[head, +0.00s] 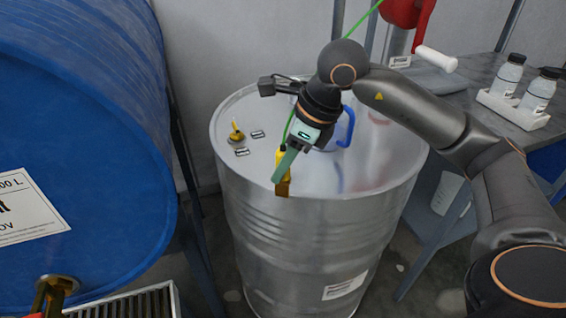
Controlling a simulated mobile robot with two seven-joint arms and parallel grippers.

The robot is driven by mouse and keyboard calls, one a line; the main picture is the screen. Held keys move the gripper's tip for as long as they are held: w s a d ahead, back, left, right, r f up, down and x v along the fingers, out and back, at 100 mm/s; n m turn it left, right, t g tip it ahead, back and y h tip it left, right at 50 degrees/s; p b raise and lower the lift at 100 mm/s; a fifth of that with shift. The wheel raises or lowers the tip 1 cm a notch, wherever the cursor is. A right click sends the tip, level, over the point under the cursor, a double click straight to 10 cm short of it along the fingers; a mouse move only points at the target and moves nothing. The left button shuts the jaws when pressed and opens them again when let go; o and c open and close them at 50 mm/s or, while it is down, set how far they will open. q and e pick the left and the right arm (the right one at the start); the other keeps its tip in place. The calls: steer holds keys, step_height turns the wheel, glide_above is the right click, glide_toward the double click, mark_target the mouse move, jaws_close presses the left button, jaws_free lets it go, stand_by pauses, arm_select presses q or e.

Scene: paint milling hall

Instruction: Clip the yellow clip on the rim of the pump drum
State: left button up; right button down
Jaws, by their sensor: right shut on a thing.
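The pump drum (262,222) is a tall silver metal drum standing upright in the middle of the head view. My right gripper (281,172) reaches down over its near rim. It is shut on the yellow clip (283,184), whose lower end is brassy and sits at the near rim. I cannot tell whether the clip grips the rim or is only in front of it. A green cable (289,124) runs to the clip behind my gripper. My left gripper is not in view.
A blue drum (85,120) lies on its side at the left, with a brass tap (54,288) above a grating (130,304). A brass fitting (236,131) and a blue handle (349,126) are on the lid. A side table (480,72) at the right holds two bottles in a white rack (513,108).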

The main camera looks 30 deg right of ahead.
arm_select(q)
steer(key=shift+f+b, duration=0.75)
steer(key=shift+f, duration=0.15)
arm_select(e)
steer(key=shift+f, duration=0.95)
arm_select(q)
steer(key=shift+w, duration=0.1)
arm_select(e)
steer(key=c, duration=0.6)
jaws_free()
steer(key=shift+o, duration=0.2)
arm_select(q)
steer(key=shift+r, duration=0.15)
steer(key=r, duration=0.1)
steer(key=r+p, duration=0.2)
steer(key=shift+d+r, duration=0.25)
arm_select(e)
steer(key=v, duration=1.2)
steer(key=shift+r, duration=0.35)
